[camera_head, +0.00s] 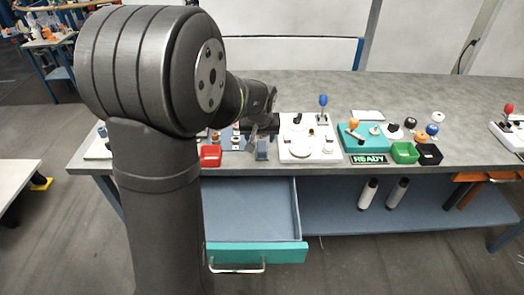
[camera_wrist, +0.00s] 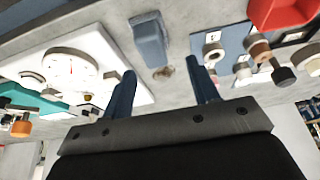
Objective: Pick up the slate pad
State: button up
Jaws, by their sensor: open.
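A small slate-blue block, which looks like the slate pad (camera_wrist: 150,40), stands on the grey table just beyond my fingertips in the wrist view. In the head view the slate pad (camera_head: 262,151) is near the table's front edge, between a red bin and a white board. My gripper (camera_wrist: 161,70) is open and empty, its two blue fingers apart and pointing toward the pad without visibly touching it. In the head view my arm partly hides the gripper, and the fingertips are hard to make out.
The white board (camera_head: 297,153) with a dial is right of the pad, and the red bin (camera_head: 210,157) is left. A small tan round piece (camera_wrist: 163,73) shows between my fingers. A teal drawer (camera_head: 255,252) is open below. Green (camera_head: 404,153) and black (camera_head: 429,154) bins stand farther right.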

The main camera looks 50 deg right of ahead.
aim_at(262, 145)
jog(key=f, duration=0.2)
jog(key=d+f, duration=0.1)
jog(key=shift+f, duration=0.35)
jog(key=shift+w+d+f, duration=0.15)
jog(key=shift+d+f, duration=0.05)
jog(key=shift+f, duration=0.45)
jog(key=c, duration=0.9)
jog(key=shift+r, duration=0.15)
notch_tip(262, 145, up, 4)
jog(key=shift+r, duration=0.2)
jog(key=s+r, duration=0.2)
jog(key=s, duration=0.2)
jog(key=s+r, duration=0.2)
jog(key=s, duration=0.1)
jog(key=s+r, duration=0.2)
jog(key=s, duration=0.2)
jog(key=shift+s+d+r, duration=0.2)
jog(key=shift+s+d, duration=0.05)
jog(key=shift+s, duration=0.05)
